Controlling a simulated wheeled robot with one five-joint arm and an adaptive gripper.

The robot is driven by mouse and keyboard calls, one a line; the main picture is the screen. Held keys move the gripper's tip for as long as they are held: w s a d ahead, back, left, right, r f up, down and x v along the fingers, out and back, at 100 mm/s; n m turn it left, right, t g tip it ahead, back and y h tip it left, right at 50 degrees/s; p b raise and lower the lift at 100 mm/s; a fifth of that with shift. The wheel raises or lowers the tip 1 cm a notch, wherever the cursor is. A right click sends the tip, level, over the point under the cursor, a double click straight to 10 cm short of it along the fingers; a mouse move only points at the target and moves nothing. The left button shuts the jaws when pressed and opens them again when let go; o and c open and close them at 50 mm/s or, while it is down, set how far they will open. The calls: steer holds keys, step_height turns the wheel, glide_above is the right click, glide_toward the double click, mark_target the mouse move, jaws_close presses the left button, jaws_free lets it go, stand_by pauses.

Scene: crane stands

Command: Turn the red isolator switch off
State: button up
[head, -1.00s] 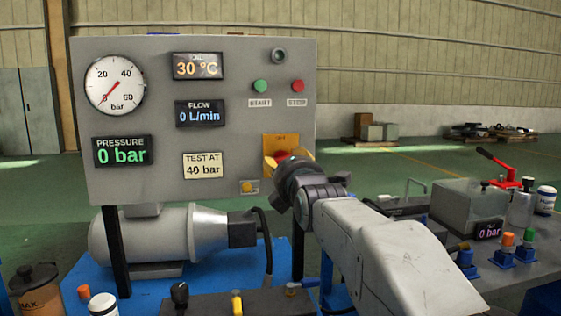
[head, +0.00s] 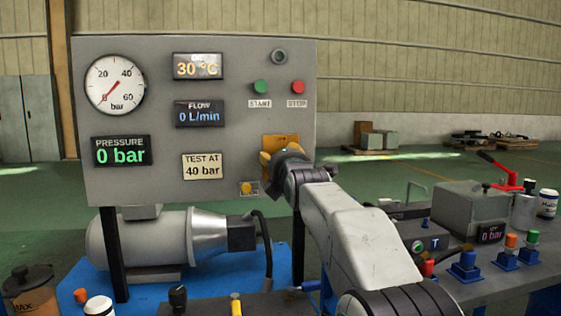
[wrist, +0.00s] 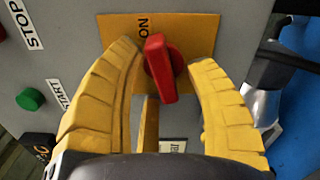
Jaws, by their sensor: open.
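The red isolator switch (wrist: 161,70) shows in the wrist view on a yellow plate (wrist: 205,30) marked ON. Its red handle lies along the plate, slightly tilted in that view. My gripper (wrist: 168,95) is open, with one yellow finger on each side of the handle. I see no clear contact between fingers and handle. In the head view the yellow plate (head: 289,140) is on the grey panel's lower right, and my gripper (head: 270,165) is in front of it, hiding the switch.
The grey panel (head: 140,60) carries a gauge (head: 115,85), displays, a green start button (head: 261,87) and a red stop button (head: 298,87). A motor (head: 150,240) stands below; a bench with fittings (head: 500,275) is at right.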

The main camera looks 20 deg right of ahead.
steer(key=shift+o, duration=0.3)
jaws_close()
stand_by(0.3)
